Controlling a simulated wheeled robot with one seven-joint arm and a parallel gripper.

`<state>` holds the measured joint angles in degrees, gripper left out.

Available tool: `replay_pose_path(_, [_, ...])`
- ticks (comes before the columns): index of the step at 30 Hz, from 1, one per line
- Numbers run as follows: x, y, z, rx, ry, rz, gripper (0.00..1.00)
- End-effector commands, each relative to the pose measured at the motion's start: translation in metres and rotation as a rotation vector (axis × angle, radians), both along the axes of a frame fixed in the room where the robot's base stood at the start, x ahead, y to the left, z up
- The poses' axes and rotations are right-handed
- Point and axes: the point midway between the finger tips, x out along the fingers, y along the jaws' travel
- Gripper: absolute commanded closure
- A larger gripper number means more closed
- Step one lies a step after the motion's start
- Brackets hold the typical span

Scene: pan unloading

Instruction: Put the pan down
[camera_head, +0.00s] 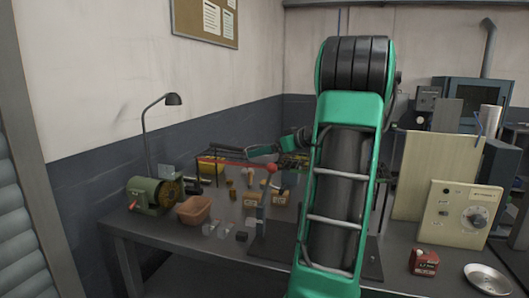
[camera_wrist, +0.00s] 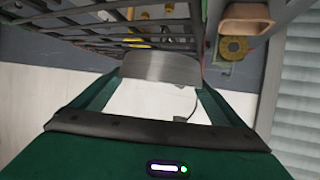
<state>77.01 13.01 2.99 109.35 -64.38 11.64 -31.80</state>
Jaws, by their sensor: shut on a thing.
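In the wrist view my gripper (camera_wrist: 160,78) has its two green fingers on either side of a grey metal piece with a curved edge, which I take to be the pan (camera_wrist: 160,67). The gripper is shut on it. Only this part of it shows, so its full shape cannot be told. In the head view my gripper (camera_head: 264,151) is small and partly behind my own arm, over the far part of the bench, and the held pan cannot be made out there.
The bench (camera_head: 130,228) holds a green motor (camera_head: 148,191), a brown tub (camera_head: 194,210), a lamp (camera_head: 173,99) and several small blocks. A dark wire rack (camera_wrist: 60,25) is close to the gripper. At right are a dial box (camera_head: 458,214), a red device (camera_head: 424,262) and a metal dish (camera_head: 487,281).

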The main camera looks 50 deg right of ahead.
Motion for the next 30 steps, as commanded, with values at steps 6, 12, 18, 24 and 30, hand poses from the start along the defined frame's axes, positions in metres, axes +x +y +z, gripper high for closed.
replay_pose_path(6, [0.0, 0.0, 0.001, -0.002, -0.002, 0.0, 0.44])
replay_pose_path(12, [0.0, 0.0, -0.001, -0.001, -0.001, -0.001, 0.0])
replay_pose_path(18, [0.0, 0.0, -0.001, -0.003, -0.001, -0.001, 0.0])
replay_pose_path(24, [-0.015, -0.002, 0.007, -0.003, -0.001, -0.005, 0.0])
replay_pose_path(30, [-0.051, -0.002, 0.022, -0.004, 0.0, -0.006, 0.0])
